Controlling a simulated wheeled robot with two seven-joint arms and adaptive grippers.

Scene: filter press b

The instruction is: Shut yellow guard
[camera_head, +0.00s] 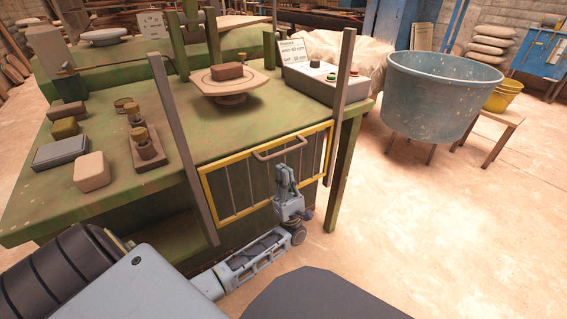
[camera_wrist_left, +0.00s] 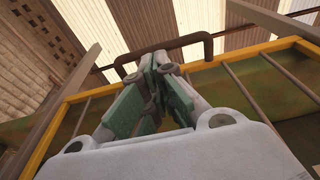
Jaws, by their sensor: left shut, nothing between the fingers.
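The yellow guard (camera_head: 237,158) is a yellow frame with thin dark upright bars, between two grey posts at the front of the green press table. It hangs low, with its top edge near tabletop height. A brown bow handle (camera_head: 281,148) sits on its top edge. My left gripper (camera_head: 286,168) is shut and empty, pointing up in front of the guard just below the handle. In the left wrist view the handle (camera_wrist_left: 205,40) arches beyond the fingertips (camera_wrist_left: 157,62), with the yellow frame (camera_wrist_left: 235,54) behind. Whether the fingers touch the handle I cannot tell. My right gripper is not in view.
The grey posts (camera_head: 169,130) and (camera_head: 341,95) rise on both sides of the guard. A brown block (camera_head: 227,71) rests on a round plate on the table. A control box (camera_head: 318,82) stands at the right rear. A blue tub (camera_head: 437,95) stands right; floor in front of it is clear.

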